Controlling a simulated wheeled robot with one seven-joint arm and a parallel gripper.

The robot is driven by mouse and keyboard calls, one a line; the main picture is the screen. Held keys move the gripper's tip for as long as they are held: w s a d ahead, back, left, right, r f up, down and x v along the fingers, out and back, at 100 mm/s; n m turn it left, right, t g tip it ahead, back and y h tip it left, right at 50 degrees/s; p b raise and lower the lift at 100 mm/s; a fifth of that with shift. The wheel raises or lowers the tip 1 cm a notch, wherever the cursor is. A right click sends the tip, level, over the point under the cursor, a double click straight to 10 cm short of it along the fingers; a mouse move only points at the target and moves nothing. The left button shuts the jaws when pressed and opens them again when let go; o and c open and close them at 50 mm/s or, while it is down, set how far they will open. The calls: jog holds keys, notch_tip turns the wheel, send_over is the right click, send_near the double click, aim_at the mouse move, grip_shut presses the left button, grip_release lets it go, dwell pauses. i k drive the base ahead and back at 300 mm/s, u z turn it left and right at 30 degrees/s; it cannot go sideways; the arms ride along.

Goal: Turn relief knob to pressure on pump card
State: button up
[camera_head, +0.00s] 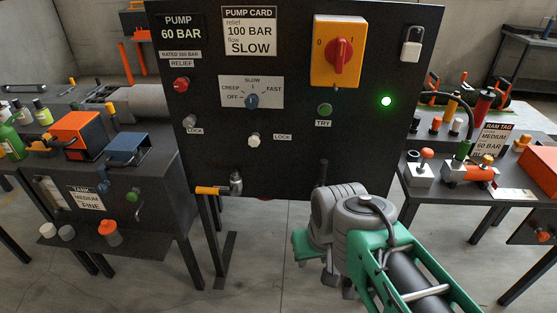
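The red relief knob (181,84) sits on the left of the dark upright panel (300,160), under the RELIEF label. Its exact setting is too small to read. The pump card (250,31) reads relief 100 BAR, flow SLOW. To its left, the pump plate (181,28) reads 60 BAR. A small lock knob (190,122) is below the relief knob. My gripper (318,215) is in front of the panel's lower right, well right of and below the relief knob. My wrist hides most of it, so its fingers cannot be made out clearly.
An orange-handled valve (215,189) juts below. Crowded benches flank it.

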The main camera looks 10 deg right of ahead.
aim_at(180, 85)
jog(key=z, duration=0.05)
jog(key=k, duration=0.25)
jog(key=u, duration=1.55)
jog(key=i, duration=1.25)
jog(key=u, duration=0.7)
